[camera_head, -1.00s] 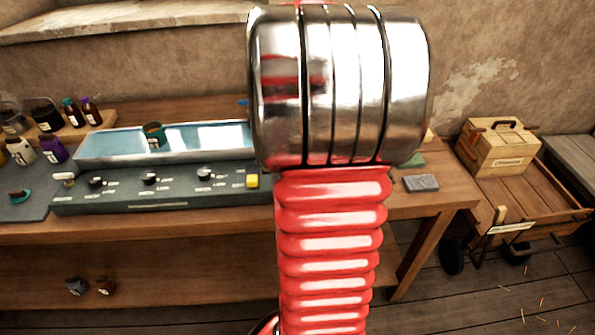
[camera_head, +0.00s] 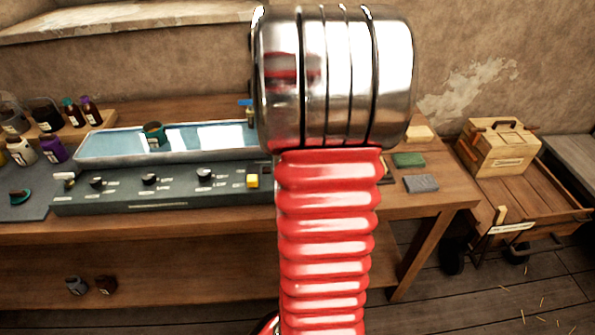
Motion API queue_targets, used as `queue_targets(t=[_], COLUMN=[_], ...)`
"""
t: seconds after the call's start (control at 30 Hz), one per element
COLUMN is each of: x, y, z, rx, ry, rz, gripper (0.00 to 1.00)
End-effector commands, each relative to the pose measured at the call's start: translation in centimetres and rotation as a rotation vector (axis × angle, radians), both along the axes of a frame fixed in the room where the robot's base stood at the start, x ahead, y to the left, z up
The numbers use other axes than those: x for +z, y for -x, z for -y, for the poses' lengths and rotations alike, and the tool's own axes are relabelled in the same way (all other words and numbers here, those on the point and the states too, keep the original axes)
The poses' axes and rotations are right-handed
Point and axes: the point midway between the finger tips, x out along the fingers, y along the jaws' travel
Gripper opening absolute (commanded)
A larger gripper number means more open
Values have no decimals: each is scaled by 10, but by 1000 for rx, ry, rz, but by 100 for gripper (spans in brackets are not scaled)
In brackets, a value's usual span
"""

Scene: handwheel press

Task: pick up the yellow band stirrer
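I cannot make out a yellow band stirrer for certain. A small upright item with a blue top and a brassy lower part (camera_head: 248,108) stands behind the right end of the shallow tray, partly cut off by my arm; I cannot tell what it is. My own red ribbed arm and its shiny metal joint fill the middle of the view and hide part of the bench. My gripper does not show.
A long blue-lined tray (camera_head: 108,155) holds a dark green banded cup (camera_head: 154,134). Bottles (camera_head: 72,112) stand left. Green (camera_head: 408,160) and grey (camera_head: 421,183) pads lie right.

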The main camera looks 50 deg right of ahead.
Motion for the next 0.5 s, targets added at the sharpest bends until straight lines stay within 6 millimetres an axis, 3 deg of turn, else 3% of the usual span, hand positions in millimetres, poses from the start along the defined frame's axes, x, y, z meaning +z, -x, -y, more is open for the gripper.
queue_targets(t=[0.37,0.5], x=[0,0], y=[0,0], z=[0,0], rx=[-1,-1], ry=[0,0], rz=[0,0], gripper=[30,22])
